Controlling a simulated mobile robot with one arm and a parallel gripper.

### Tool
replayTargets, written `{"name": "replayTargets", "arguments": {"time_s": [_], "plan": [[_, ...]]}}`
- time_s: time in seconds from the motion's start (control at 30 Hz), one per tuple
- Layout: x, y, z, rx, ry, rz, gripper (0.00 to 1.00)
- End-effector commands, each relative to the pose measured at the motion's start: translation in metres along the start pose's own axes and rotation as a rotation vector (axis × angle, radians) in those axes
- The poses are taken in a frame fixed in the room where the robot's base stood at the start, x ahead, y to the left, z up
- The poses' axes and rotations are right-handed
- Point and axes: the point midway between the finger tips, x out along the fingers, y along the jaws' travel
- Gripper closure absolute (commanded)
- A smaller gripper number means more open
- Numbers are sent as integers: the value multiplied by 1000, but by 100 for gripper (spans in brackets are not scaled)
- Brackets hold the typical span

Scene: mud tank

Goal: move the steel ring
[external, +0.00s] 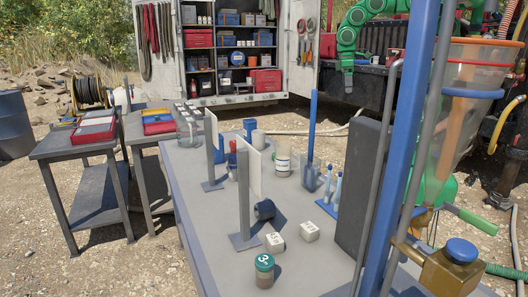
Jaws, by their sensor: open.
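My green arm comes in at the top right, behind the table. My gripper (347,84) hangs at its lower end, pointing down, above and beyond the far edge of the grey table (210,240). It is open, and I see nothing held in it. I cannot make out a steel ring for sure. A short dark blue cylinder (265,210) lies on its side on the table, by the foot of a white panel; I cannot tell if it is a ring.
White blocks (275,243) and a green-lidded jar (264,271) stand near the table's front. A tall dark slab (362,190), upright panels (250,172) and a blue post (408,150) rise as obstacles. A clear tank (470,100) stands at right.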

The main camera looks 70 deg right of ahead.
Motion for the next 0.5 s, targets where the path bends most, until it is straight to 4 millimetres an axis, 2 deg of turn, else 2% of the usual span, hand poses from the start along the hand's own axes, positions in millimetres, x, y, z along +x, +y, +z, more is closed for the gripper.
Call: {"name": "replayTargets", "arguments": {"time_s": [0.1, 0.5], "plan": [[-8, -11, -24, -27, 9, 5, 6], [-27, -58, -94, -118, 30, 19, 6]]}}
